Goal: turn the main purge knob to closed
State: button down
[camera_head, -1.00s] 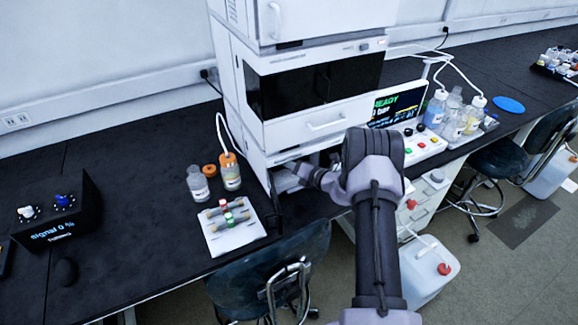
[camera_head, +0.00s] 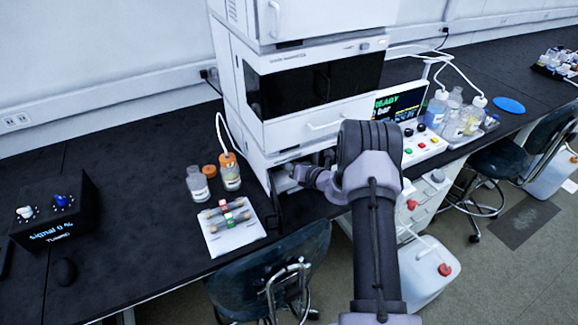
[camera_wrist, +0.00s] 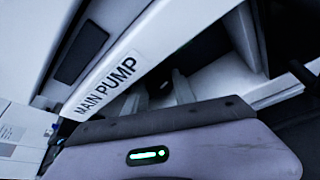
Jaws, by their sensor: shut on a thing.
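The pump module with the "MAIN PUMP" label (camera_wrist: 106,87) fills the upper part of the wrist view. My gripper (camera_wrist: 163,92) reaches into the recess by this label, with its two pale fingers pointing into it. The fingers are shut on the main purge knob, which is mostly hidden between them; its pointer and setting cannot be read. In the head view my gripper (camera_head: 291,178) is at the low front of the white instrument stack (camera_head: 305,128), partly hidden by my wrist.
Two bottles (camera_head: 230,172) and a white tray with vials (camera_head: 233,232) stand left of my gripper. A chair (camera_head: 275,275) is below the bench edge. A screen and button panel (camera_head: 424,146) stand right of the stack.

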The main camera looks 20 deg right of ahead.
jog(key=n+h+b, duration=0.2)
jog(key=n+b, duration=0.1)
jog(key=shift+f, duration=0.25)
jog(key=n+h+b, duration=0.2)
jog(key=b, duration=0.1)
jog(key=shift+n+b, duration=0.3)
jog(key=shift+b, duration=0.1)
jog(key=shift+n+h+b, duration=0.6)
jog(key=shift+n+b, duration=0.2)
jog(key=shift+b, duration=0.1)
jog(key=shift+r+n+h+b, duration=0.2)
jog(key=shift+n+h+b, duration=0.25)
jog(key=shift+n, duration=0.35)
jog(key=shift+d, duration=0.1)
jog(key=c, duration=1.3)
grip_release()
jog(key=shift+t, duration=0.3)
